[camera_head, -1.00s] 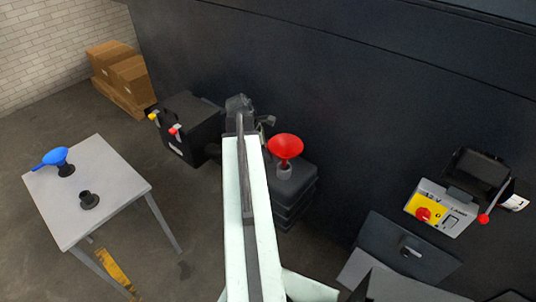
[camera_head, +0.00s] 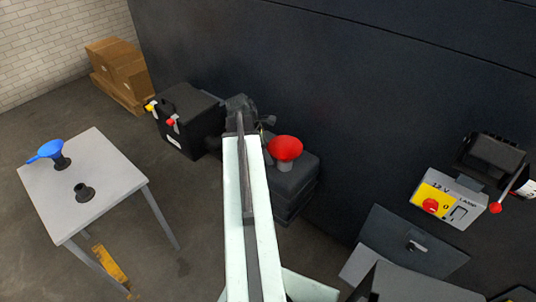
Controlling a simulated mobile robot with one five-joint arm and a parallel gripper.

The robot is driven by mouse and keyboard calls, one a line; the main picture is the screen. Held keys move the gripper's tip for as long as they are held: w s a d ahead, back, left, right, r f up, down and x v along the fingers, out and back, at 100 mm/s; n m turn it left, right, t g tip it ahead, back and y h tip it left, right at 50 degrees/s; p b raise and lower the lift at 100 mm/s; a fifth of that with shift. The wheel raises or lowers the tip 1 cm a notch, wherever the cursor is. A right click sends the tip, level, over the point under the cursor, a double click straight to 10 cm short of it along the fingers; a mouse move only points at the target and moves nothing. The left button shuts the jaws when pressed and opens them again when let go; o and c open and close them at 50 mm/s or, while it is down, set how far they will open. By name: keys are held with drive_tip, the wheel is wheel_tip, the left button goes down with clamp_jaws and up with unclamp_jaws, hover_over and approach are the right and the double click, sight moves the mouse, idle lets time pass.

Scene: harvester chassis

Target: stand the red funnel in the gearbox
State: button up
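The red funnel (camera_head: 285,148) is upright, mouth up, over the filler neck (camera_head: 285,165) on top of the dark gearbox (camera_head: 292,186), just right of my arm. Its spout is hidden, and I cannot tell how deep it sits. My gripper (camera_head: 267,121) is at the far end of my pale arm, just behind and left of the funnel in the picture. It looks apart from the funnel. Its fingers are small and dark, so I cannot tell whether they are open. My arm hides the gearbox's left side.
A grey table (camera_head: 105,186) at left holds a blue funnel (camera_head: 51,153) in a dark stand and an empty-looking dark stand (camera_head: 84,193). A black battery (camera_head: 185,128) stands left of my gripper. The dark chassis wall (camera_head: 390,90) rises behind. A lamp switch box (camera_head: 449,200) is at right.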

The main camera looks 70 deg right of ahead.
drive_tip(key=p+v, duration=0.7)
drive_tip(key=v, duration=0.1)
drive_tip(key=shift+f, duration=0.1)
idle(0.4)
